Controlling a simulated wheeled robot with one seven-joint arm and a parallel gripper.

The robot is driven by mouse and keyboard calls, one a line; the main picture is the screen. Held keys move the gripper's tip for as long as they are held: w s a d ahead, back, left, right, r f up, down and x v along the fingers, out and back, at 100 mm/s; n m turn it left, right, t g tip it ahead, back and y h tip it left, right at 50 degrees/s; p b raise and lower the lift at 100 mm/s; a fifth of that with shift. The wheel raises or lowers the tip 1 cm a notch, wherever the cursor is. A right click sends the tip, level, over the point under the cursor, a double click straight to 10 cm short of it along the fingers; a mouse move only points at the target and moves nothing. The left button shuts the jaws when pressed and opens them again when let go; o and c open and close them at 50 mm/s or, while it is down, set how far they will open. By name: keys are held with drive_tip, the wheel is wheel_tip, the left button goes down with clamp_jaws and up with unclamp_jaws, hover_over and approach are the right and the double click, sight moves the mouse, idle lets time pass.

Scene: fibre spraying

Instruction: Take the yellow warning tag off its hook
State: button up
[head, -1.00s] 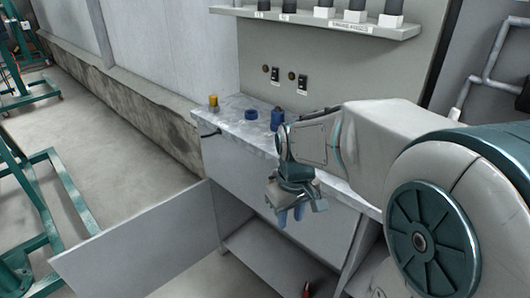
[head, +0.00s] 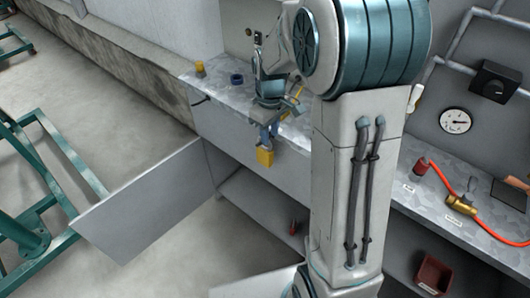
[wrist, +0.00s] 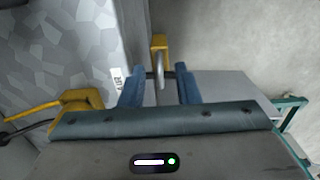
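The yellow tag (head: 264,156) hangs just below my gripper, in front of the pale bench front. In the wrist view it shows as a yellow block (wrist: 158,42) with a grey metal loop (wrist: 160,72) running towards me. My gripper (head: 268,132) points down at the bench's front edge. In the wrist view its two blue fingers (wrist: 160,88) stand apart, one on each side of the loop, with visible gaps. A short dark bar, probably the hook, crosses at the loop; where it is fixed is not clear.
The bench top (head: 215,85) holds a yellow piece (head: 200,67) and a blue ring (head: 237,78). Another yellow object (wrist: 85,98) with a yellow line lies beside my gripper. An open door panel (head: 140,205) juts out left. A red hose (head: 475,220) lies at right.

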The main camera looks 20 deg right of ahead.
sight(269, 151)
wheel_tip(269, 151, down, 9)
drive_tip(key=shift+w+r, duration=0.1)
drive_tip(key=shift+r, duration=0.1)
clamp_jaws()
